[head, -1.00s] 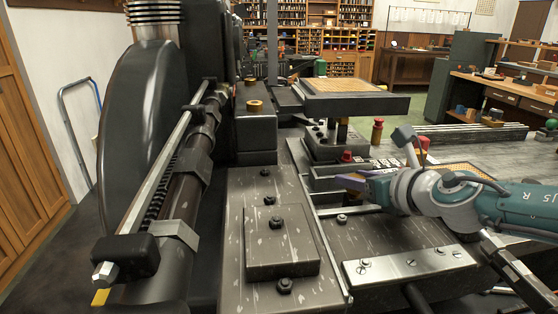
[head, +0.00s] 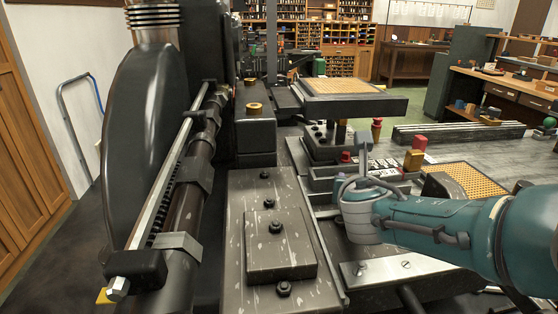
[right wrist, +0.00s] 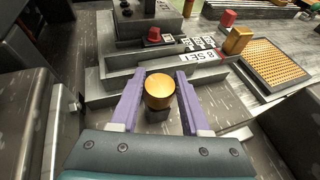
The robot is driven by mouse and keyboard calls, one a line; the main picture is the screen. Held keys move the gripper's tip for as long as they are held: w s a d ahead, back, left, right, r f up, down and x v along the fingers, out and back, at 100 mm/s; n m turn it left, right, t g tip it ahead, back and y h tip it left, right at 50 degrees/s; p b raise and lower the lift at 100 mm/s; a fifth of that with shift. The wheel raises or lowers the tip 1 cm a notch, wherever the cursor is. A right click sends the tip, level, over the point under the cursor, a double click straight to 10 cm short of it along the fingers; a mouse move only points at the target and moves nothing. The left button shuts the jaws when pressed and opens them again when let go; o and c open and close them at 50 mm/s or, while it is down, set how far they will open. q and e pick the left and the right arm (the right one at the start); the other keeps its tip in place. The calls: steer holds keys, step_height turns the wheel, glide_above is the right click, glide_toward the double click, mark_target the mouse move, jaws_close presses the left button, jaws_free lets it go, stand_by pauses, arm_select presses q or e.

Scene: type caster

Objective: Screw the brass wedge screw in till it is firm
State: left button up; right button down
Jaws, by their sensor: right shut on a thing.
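The brass wedge screw (right wrist: 158,91) shows in the right wrist view as a round golden head above a dark square base. My right gripper (right wrist: 160,76) has its two purple fingers on either side of the head and is shut on it. The screw sits in front of the stepped grey block with the "8 SET" label (right wrist: 200,56). In the head view my right wrist and arm come in from the right and hide the screw and most of the fingers. My left gripper is not in view.
A red knob (right wrist: 154,35) and a brass block (right wrist: 238,40) stand beyond the screw. A tan gridded plate (right wrist: 275,66) lies to the right. A large dark wheel housing (head: 150,110) and a bolted plate (head: 279,243) fill the left and middle of the head view.

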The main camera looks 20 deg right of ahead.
steer(key=shift+m+h, duration=0.3)
steer(key=shift+h, duration=0.1)
steer(key=shift+c, duration=1.9)
jaws_free()
steer(key=shift+s+a+r+p, duration=0.1)
steer(key=shift+s+r+p, duration=0.1)
steer(key=shift+p, duration=0.1)
steer(key=p+v, duration=0.7)
steer(key=v, duration=0.1)
steer(key=shift+w+a+r, duration=0.1)
steer(key=shift+r, duration=0.1)
steer(key=shift+s+a, duration=0.35)
steer(key=shift+s, duration=0.2)
